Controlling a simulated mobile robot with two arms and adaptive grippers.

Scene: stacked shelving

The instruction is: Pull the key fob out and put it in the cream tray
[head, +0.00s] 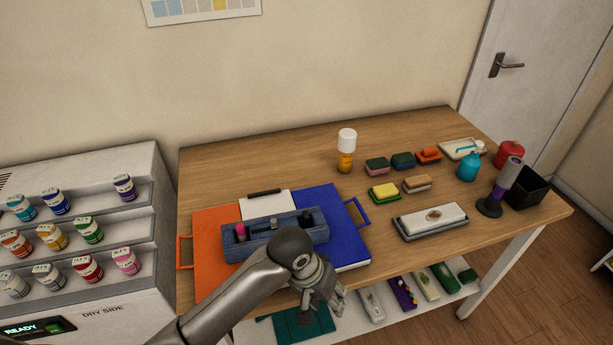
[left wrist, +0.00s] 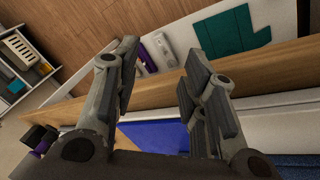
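I cannot pick out a key fob for certain in either view. A blue wooden caddy (head: 315,231) on the table holds a pink-topped item (head: 241,231) and dark items; my arm hides part of it. A cream tray (head: 449,145) lies at the back right of the table, with a turquoise thing at it. My left gripper (head: 332,302) is at the table's front edge, in front of the caddy. In the left wrist view its two fingers are spread with nothing between them (left wrist: 162,58). My right gripper is out of view.
Orange (head: 212,257) and blue (head: 341,206) boards lie around the caddy. Sponges, a white-topped bottle (head: 346,150), a grey tray (head: 431,222) and a black bin (head: 528,187) stand on the right. A lower shelf holds a teal item (head: 312,327) and several boxes. A paint rack (head: 75,245) stands left.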

